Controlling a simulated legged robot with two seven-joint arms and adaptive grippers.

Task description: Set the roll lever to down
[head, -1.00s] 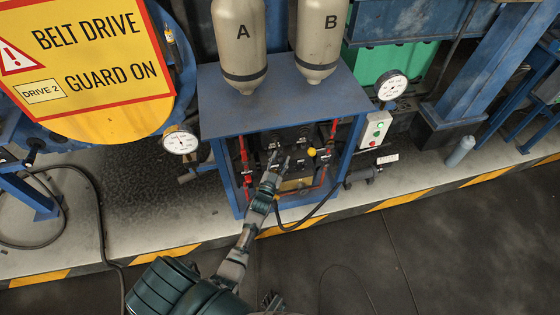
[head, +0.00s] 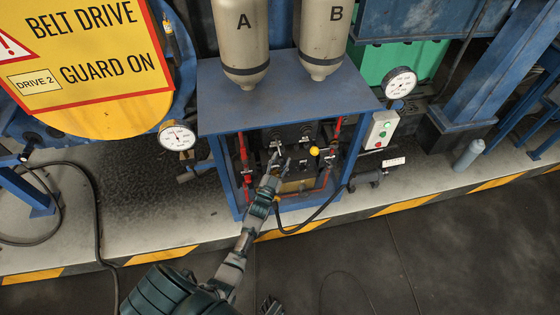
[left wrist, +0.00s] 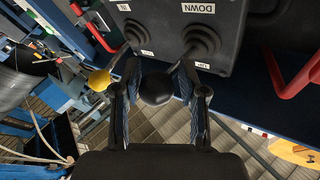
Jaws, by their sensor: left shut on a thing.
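The control panel (head: 292,137) sits inside a blue frame below two tanks, and my left arm reaches it from below. In the left wrist view my left gripper (left wrist: 157,92) is shut on a round black knob (left wrist: 157,85), with one finger on each side. The knob belongs to a lever with a black rubber boot (left wrist: 201,42), between a DOWN label (left wrist: 198,8) and an UP label (left wrist: 203,65). No roll label is readable. In the head view my left gripper (head: 279,166) partly hides the levers. My right gripper (head: 271,305) shows only partly at the bottom edge.
A lever with a yellow knob (left wrist: 99,80) stands close beside my left gripper; the yellow knob also shows in the head view (head: 314,151). Red pipes (head: 243,158) flank the panel. A black hose (head: 305,226) loops below it. The floor in front is clear.

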